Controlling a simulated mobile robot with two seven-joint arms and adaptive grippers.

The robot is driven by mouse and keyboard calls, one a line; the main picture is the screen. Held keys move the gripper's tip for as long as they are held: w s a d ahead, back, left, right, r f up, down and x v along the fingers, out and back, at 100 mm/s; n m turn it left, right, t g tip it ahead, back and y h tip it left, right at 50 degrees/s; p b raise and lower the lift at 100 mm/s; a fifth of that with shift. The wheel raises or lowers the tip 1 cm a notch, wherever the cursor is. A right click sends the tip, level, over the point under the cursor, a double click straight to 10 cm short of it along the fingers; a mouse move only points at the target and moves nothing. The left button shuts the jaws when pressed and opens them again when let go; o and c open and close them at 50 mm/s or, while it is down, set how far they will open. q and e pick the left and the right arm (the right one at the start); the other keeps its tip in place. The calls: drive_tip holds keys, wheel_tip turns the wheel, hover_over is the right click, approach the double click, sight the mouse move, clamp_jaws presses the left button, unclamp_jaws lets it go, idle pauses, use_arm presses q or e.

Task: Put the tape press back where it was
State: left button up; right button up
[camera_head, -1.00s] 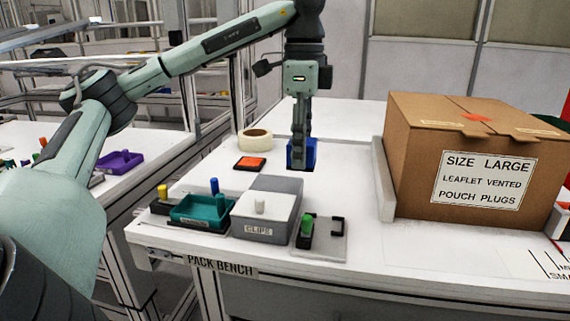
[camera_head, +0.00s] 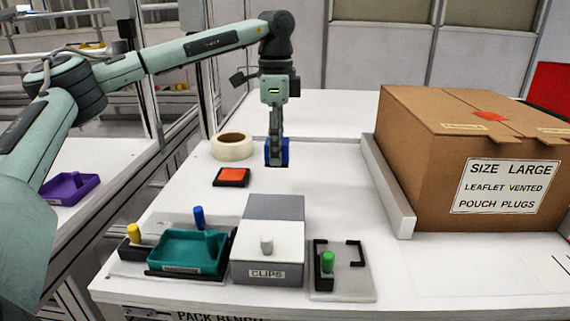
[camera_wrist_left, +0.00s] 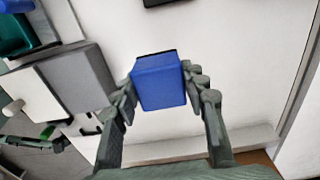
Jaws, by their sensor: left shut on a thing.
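A plain blue block (camera_head: 284,152), which I take to be the tape press, is between the fingers of my left gripper (camera_head: 277,145). The gripper points down and is shut on it. The block is at the back of the white bench, right of the tape roll. I cannot tell whether it touches the bench. The left wrist view shows the block (camera_wrist_left: 158,82) with a finger against each side. A grey plate (camera_head: 345,292) with black corner brackets and a green-knobbed peg (camera_head: 327,263) lies at the bench's front. My right gripper is not in view.
A tape roll (camera_head: 232,147) and orange pad (camera_head: 232,176) lie left of the block. A grey CLIPS box (camera_head: 268,250) and teal tray (camera_head: 187,252) stand in front. A raised strip (camera_head: 388,187) and large carton (camera_head: 470,150) bound the right. The bench's middle is clear.

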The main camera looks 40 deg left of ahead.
sight(287, 181)
use_arm(q)
drive_tip(key=w+f, duration=0.2)
drive_tip(key=w, duration=0.1)
drive_tip(key=shift+w, duration=0.3)
wheel_tip(287, 181, down, 4)
drive_tip(key=shift+r+p, duration=0.1)
drive_tip(key=shift+p, duration=0.2)
drive_tip(key=shift+f, duration=0.2)
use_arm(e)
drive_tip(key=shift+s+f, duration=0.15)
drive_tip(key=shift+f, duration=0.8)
use_arm(q)
drive_tip(key=shift+f, duration=0.2)
drive_tip(key=o, duration=1.3)
drive_tip(key=shift+c, duration=0.2)
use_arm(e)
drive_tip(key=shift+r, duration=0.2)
use_arm(q)
wheel_tip(287, 181, up, 12)
drive_tip(key=shift+r, duration=0.25)
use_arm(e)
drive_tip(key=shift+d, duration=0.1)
